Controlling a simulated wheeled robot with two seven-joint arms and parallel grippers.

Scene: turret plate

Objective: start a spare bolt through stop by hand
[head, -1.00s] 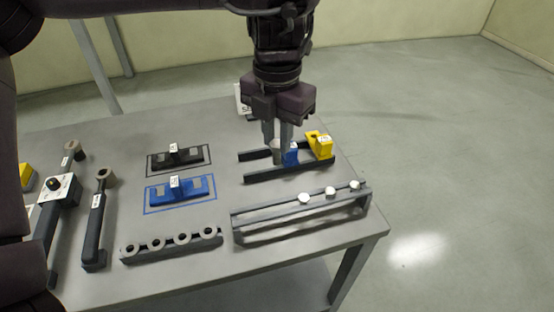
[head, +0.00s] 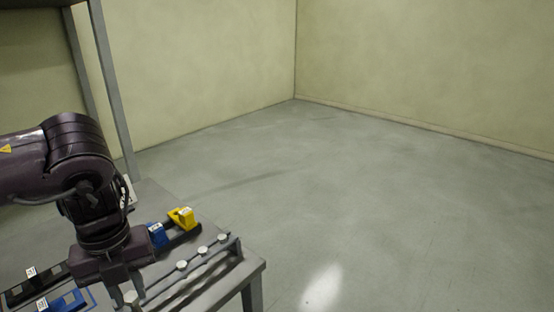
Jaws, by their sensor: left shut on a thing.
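My left gripper (head: 122,284) is low over the table at the bottom left, in front of the dark rails. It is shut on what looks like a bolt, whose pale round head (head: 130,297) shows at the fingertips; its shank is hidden. A blue block (head: 157,236) with a white label and a yellow block (head: 183,218) sit at the rails, behind and to the right of the gripper. I cannot tell which one is the stop. Several pale bolt heads, one of them nearest the gripper (head: 181,265), stand in the grey rack (head: 210,276). My right gripper is not in view.
Another blue fixture (head: 62,301) and a black one (head: 38,280) with labels lie at the lower left, partly cut off. The table's right corner (head: 262,264) is close to the rack. Open floor lies beyond it, and a grey post (head: 113,90) rises behind.

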